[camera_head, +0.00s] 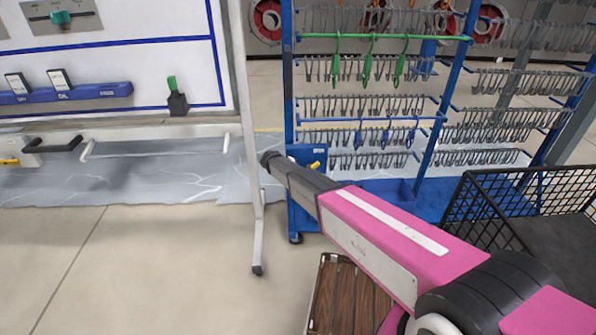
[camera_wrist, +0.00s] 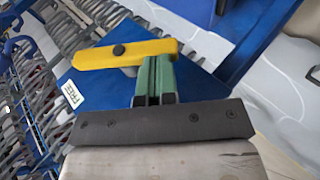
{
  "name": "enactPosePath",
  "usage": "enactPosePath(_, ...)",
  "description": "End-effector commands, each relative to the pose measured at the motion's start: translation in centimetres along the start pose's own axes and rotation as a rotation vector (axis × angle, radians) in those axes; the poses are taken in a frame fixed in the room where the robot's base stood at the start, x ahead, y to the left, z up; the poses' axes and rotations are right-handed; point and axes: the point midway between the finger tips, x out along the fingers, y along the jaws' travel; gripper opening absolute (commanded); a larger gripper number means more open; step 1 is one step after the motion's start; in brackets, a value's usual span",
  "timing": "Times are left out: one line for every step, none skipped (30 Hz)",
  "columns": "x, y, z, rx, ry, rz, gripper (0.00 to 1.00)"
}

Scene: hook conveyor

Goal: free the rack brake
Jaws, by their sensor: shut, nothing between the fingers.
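The rack brake is a yellow lever (camera_wrist: 125,53) on a blue plate (camera_wrist: 195,82) with a dark pivot bolt near its middle. A white label reading FREE (camera_wrist: 72,94) is on the plate, below and left of the lever. In the head view the yellow lever (camera_head: 314,166) is small, on the blue rack's (camera_head: 289,110) lower left post, just beyond my arm. My gripper (camera_wrist: 154,66) is shut and empty. Its green fingertips are right at the lever's lower edge, right of the bolt; I cannot tell whether they touch. In the head view my gripper (camera_head: 268,157) reaches the plate area.
The rack carries rows of grey hooks, with several green hooks (camera_head: 371,62) on a green bar. A whiteboard on a white stand (camera_head: 247,150) is close on the left. A black wire basket (camera_head: 480,205) is at right, and a wooden slatted surface (camera_head: 340,295) is below my arm.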

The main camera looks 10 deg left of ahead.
Motion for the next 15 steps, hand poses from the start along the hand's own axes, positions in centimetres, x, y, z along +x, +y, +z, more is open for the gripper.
enactPosePath(0.3, -0.5, -0.1, -0.015, 0.000, 0.045, 0.00)
enactPosePath(0.5, -0.6, -0.1, -0.023, -0.001, 0.072, 0.00)
enactPosePath(0.7, -0.7, 0.0, -0.034, -0.001, 0.109, 0.00)
enactPosePath(0.8, -0.8, 0.1, -0.042, -0.001, 0.136, 0.00)
enactPosePath(0.9, -0.9, 0.1, -0.050, -0.001, 0.163, 0.00)
enactPosePath(1.1, -1.0, 0.1, -0.061, -0.001, 0.200, 0.00)
enactPosePath(1.2, -1.1, 0.2, -0.069, -0.001, 0.228, 0.00)
enactPosePath(1.4, -1.2, 0.2, -0.078, -0.001, 0.254, 0.00)
enactPosePath(1.5, -1.3, 0.3, -0.088, -0.001, 0.291, 0.00)
enactPosePath(1.6, -1.3, 0.3, -0.096, -0.001, 0.317, 0.00)
enactPosePath(1.8, -1.4, 0.3, -0.104, -0.001, 0.344, 0.00)
enactPosePath(1.9, -1.4, 0.4, -0.114, 0.000, 0.378, 0.00)
enactPosePath(2.1, -1.5, 0.5, -0.121, -0.001, 0.404, 0.00)
enactPosePath(2.2, -1.5, 0.5, -0.129, -0.001, 0.428, 0.00)
enactPosePath(2.4, -1.6, 0.6, -0.138, -0.001, 0.459, 0.00)
